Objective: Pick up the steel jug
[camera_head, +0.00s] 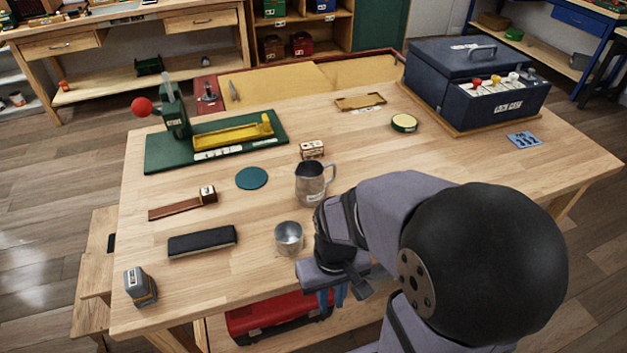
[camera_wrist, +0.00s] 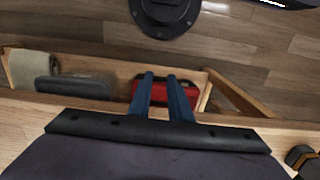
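The steel jug (camera_head: 311,186) stands upright on the wooden table, near its middle, with its handle toward the right. It does not show in the wrist view. My gripper (camera_head: 332,300) is at the table's front edge, in front of the jug and lower in the picture, with its blue fingers pointing down. In the wrist view the two fingers of my gripper (camera_wrist: 161,76) are a little apart with nothing between them. The gripper is well apart from the jug.
A small metal cup (camera_head: 289,238) stands in front of the jug, close to my arm. A small wooden block (camera_head: 312,149) is just behind it, and a green disc (camera_head: 252,178) lies to its left. A red toolbox (camera_head: 262,317) sits below the tabletop.

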